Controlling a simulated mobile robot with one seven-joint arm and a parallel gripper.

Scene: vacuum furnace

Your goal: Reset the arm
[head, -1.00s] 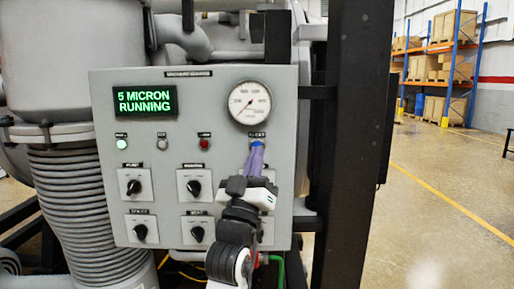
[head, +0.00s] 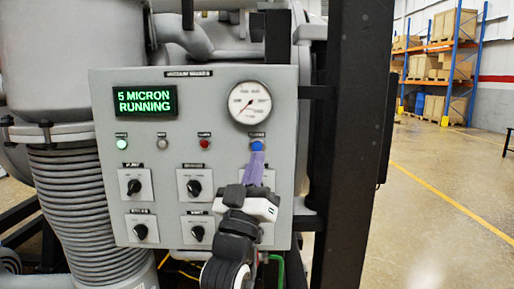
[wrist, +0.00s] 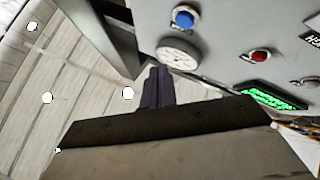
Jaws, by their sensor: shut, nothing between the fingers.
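My gripper (head: 257,153) is in front of the grey control panel (head: 105,90), with its purple fingers shut and empty. In the head view the fingertips appear just below the blue button (head: 257,143). The wrist view shows the shut fingers (wrist: 158,72) and, apart from them, the blue button (wrist: 183,17) on the panel. The fingers touch nothing that I can make out. My arm covers the lower right part of the panel, so any knob there is hidden.
The panel carries a green display (head: 146,101) reading "5 MICRON RUNNING", a round gauge (head: 250,103), a red button (head: 205,144) and several black knobs. A dark vertical post (head: 345,150) stands right of the panel. Open floor (head: 440,210) lies beyond it.

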